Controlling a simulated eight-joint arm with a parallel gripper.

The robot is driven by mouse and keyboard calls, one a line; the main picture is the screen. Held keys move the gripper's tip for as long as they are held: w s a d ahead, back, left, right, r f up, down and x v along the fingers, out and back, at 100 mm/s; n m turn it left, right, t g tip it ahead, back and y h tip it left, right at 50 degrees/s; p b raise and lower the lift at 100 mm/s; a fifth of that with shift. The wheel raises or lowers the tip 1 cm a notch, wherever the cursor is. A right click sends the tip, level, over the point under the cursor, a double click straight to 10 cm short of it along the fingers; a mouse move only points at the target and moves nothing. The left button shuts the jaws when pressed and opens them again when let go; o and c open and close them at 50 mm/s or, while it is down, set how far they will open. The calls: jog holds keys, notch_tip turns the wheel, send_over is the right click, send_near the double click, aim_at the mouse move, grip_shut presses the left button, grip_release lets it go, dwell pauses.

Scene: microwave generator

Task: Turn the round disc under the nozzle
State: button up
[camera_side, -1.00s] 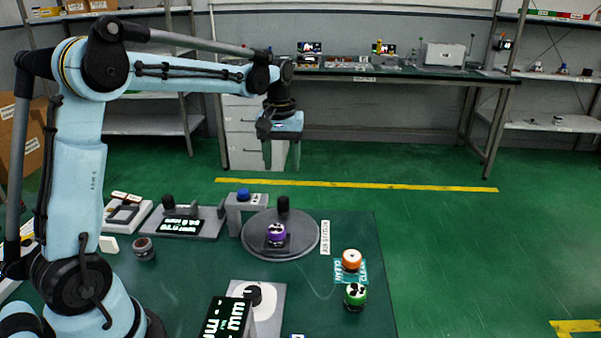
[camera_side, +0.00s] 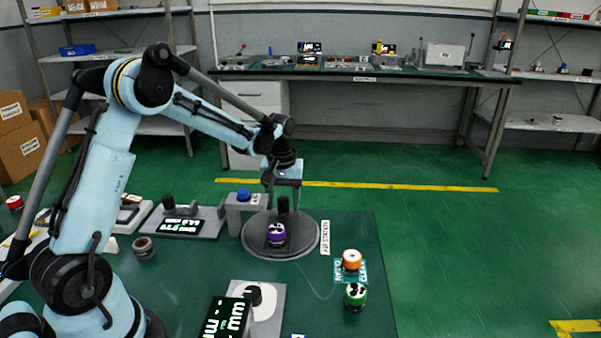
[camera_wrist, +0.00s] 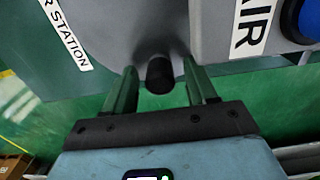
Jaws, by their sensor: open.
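The round grey disc (camera_side: 308,242) lies on the green table and also shows in the wrist view (camera_wrist: 120,25). A black upright knob (camera_side: 283,205) stands near its far edge. A purple-banded round part (camera_side: 277,234) sits on a dark square seat on the disc. The grey nozzle block (camera_side: 233,207) with a blue button (camera_side: 243,193) stands at the disc's left edge. My gripper (camera_side: 283,200) points down over the knob. In the wrist view my gripper (camera_wrist: 160,83) is open, its fingers on either side of the knob (camera_wrist: 159,75) with visible gaps.
An "AIR STATION" label (camera_side: 325,237) lies right of the disc. Orange (camera_side: 351,260) and green (camera_side: 355,295) round parts stand at front right. A display panel (camera_side: 181,226) is left of the nozzle block. A brown round part (camera_side: 144,248) stands farther left.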

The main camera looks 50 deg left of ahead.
jog(key=shift+f, duration=0.35)
jog(key=shift+c, duration=0.5)
grip_shut()
